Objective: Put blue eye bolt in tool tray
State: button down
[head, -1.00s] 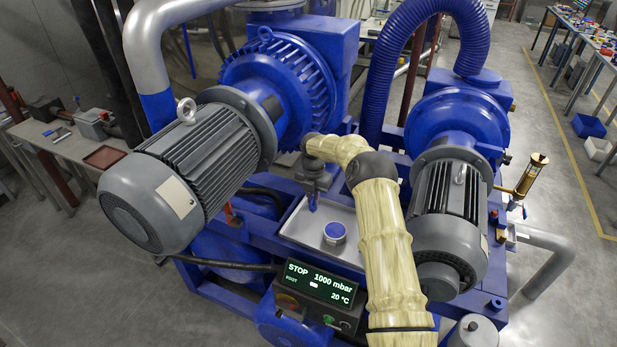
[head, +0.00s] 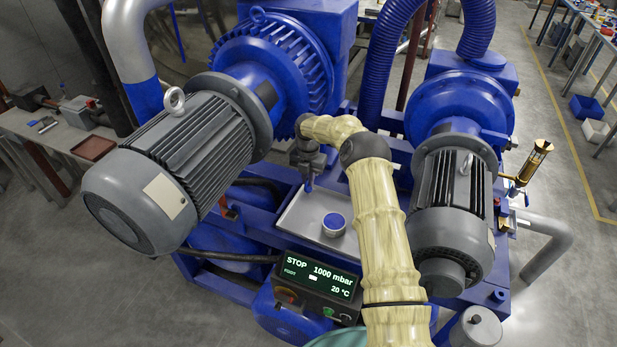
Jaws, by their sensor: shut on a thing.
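My gripper (head: 308,178) hangs at the end of my cream-sleeved arm, over the back left part of a shallow grey metal tray (head: 297,222). This looks like the tool tray. The gripper is shut on a small blue piece (head: 308,187) that points down below the jaws. It fits the blue eye bolt, but its ring and shape are too small to make out. It appears to be above the tray floor; the exact gap cannot be told.
A blue-topped round tin (head: 334,221) stands in the tray. A large grey motor (head: 180,165) is left of the gripper and a second motor (head: 453,205) is right of my arm. A control panel (head: 315,284) sits in front. The tray's left part is clear.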

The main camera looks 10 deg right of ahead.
aim_at(308, 192)
jog(key=shift+w+f+b, duration=0.1)
jog(key=shift+f+b, duration=0.95)
jog(key=shift+f, duration=1.95)
jog(key=shift+f+b, duration=0.45)
jog(key=shift+f, duration=0.1)
jog(key=c, duration=1.4)
grip_release()
notch_tip(308, 192, up, 17)
jog(key=b, duration=0.4)
jog(key=shift+r, duration=0.2)
jog(key=shift+a, duration=0.1)
